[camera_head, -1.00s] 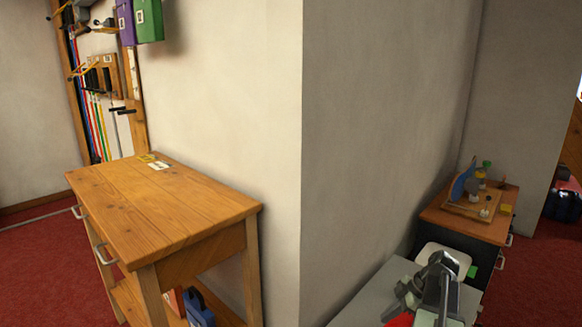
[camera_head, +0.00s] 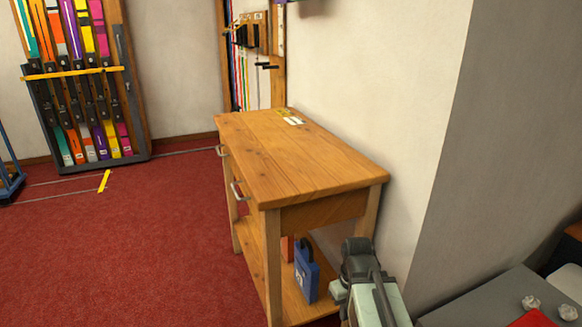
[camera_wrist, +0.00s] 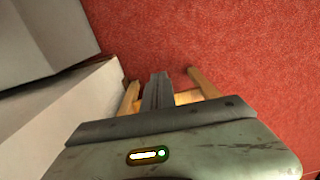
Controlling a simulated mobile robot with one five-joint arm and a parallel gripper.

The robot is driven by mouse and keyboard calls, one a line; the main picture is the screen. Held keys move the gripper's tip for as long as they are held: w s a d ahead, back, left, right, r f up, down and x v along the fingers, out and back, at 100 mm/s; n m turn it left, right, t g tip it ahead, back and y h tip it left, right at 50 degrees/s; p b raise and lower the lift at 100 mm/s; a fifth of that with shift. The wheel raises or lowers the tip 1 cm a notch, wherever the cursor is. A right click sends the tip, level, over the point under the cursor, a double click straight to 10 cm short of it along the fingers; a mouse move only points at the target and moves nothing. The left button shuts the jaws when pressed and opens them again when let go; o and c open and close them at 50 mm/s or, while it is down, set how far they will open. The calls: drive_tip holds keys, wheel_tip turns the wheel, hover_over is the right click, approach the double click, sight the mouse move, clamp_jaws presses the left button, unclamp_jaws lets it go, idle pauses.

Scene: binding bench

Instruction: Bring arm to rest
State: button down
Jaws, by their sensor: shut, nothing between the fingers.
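My gripper (camera_wrist: 158,90) shows in the wrist view with its dark fingers together and nothing between them. It points toward the red carpet and the wooden legs of a bench. In the head view my arm (camera_head: 365,285) is folded at the lower right, in front of the wooden bench (camera_head: 290,160). The fingertips are hidden in the head view.
The bench's lower shelf (camera_head: 262,270) holds a blue case (camera_head: 306,272). A wall corner (camera_head: 440,130) stands right of the bench. A grey surface (camera_head: 490,300) with crumpled white pieces and a red item lies at lower right. Open red carpet (camera_head: 130,250) is at left.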

wheel_tip(320, 180, up, 35)
drive_tip(key=m+p, duration=0.4)
drive_tip(key=p, duration=3.1)
drive_tip(key=shift+w+d+r, duration=0.2)
drive_tip(key=shift+d, duration=0.2)
drive_tip(key=shift+f, duration=0.1)
